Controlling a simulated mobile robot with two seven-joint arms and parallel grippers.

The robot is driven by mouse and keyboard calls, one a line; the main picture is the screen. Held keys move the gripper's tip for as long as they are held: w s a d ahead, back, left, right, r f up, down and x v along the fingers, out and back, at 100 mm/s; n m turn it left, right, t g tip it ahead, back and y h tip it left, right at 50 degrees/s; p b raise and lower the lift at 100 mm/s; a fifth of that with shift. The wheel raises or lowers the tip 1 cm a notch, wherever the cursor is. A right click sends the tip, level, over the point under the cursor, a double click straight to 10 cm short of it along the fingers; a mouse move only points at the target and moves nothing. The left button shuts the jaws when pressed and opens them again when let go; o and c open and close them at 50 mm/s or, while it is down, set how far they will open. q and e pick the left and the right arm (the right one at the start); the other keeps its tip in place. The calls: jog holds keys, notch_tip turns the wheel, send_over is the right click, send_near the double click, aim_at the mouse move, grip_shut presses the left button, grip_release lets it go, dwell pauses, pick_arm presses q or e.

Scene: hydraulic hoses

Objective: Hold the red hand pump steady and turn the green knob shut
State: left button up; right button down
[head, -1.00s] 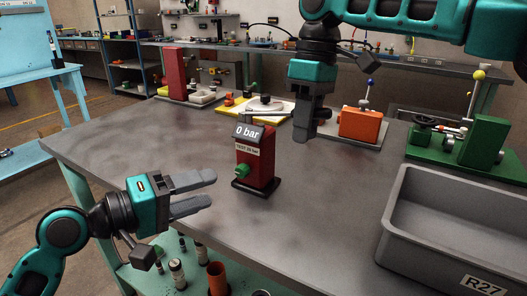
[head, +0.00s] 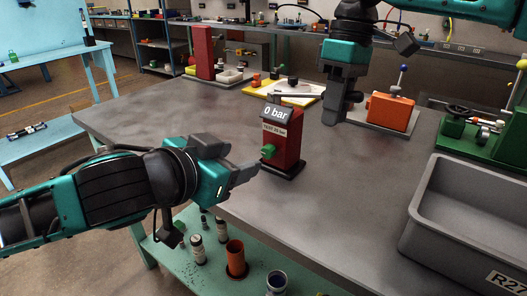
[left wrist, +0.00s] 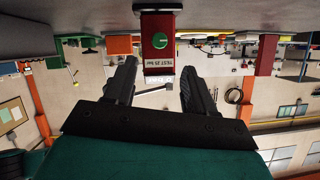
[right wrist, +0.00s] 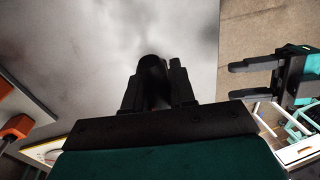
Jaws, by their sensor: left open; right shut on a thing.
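The red hand pump (head: 286,148) stands upright on the bench on a dark base, its display reading 0 bar. Its green knob (head: 269,151) is on the front face, facing my left gripper. My left gripper (head: 250,172) is open and empty, just left of the pump and apart from it. In the left wrist view, upside down, the pump (left wrist: 153,62) and knob (left wrist: 159,41) appear beyond and between the open fingers.
A grey bin (head: 420,225) is at the right front. An orange block (head: 391,111) and a green fixture (head: 487,135) stand behind. A red post (head: 203,52) and yellow tray (head: 262,88) are at the back. A lower shelf (head: 190,268) holds several cylinders. Bench left of the pump is clear.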

aim_at(266, 152)
pick_arm(q)
jog(key=x, duration=1)
jog(key=shift+c, duration=0.2)
grip_shut()
